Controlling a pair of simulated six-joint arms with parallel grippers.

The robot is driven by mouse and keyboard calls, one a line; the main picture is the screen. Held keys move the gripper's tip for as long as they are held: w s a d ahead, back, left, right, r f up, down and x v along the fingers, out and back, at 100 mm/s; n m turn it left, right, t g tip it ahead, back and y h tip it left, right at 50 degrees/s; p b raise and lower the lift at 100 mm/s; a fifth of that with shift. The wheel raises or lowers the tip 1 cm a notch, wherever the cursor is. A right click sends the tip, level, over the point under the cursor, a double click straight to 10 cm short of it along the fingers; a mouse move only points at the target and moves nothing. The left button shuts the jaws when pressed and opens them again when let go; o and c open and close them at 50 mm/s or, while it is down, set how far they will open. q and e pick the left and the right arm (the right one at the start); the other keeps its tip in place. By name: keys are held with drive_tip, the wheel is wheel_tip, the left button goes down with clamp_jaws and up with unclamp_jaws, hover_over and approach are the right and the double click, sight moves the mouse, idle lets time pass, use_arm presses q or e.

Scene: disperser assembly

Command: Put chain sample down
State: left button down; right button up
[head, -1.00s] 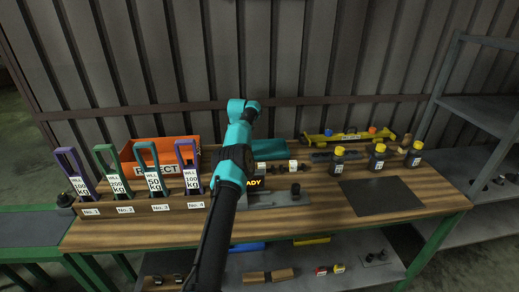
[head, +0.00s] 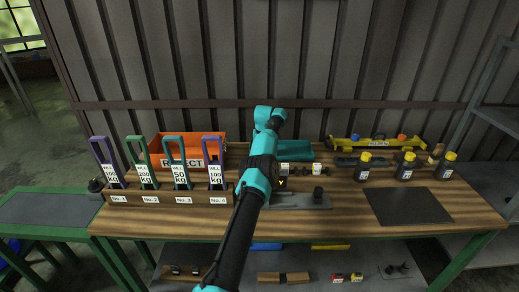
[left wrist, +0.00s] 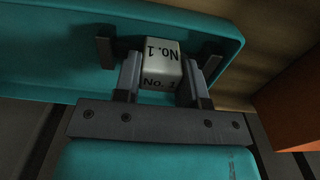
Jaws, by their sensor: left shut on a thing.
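My left gripper (left wrist: 162,88) is shut on the chain sample (left wrist: 162,66), a pale block marked "No. 1" with a dark piece showing on either side. In the left wrist view it is over the teal tray (left wrist: 60,35); I cannot tell whether it touches the tray floor. In the head view the teal tray (head: 295,151) lies at the back middle of the bench, and my left arm hides the gripper and the held sample. My right gripper is not in view.
An orange REJECT bin (head: 210,148) stands left of the tray, behind several labelled shackles (head: 180,165). A grey fixture (head: 305,202) is in front. Yellow-capped bottles (head: 405,167) and a dark mat (head: 408,206) are at right. The front strip of the bench is clear.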

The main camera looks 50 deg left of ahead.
use_arm(q)
drive_tip(key=c, duration=0.7)
unclamp_jaws()
drive_tip(key=shift+f, duration=0.15)
drive_tip(key=shift+w, duration=0.1)
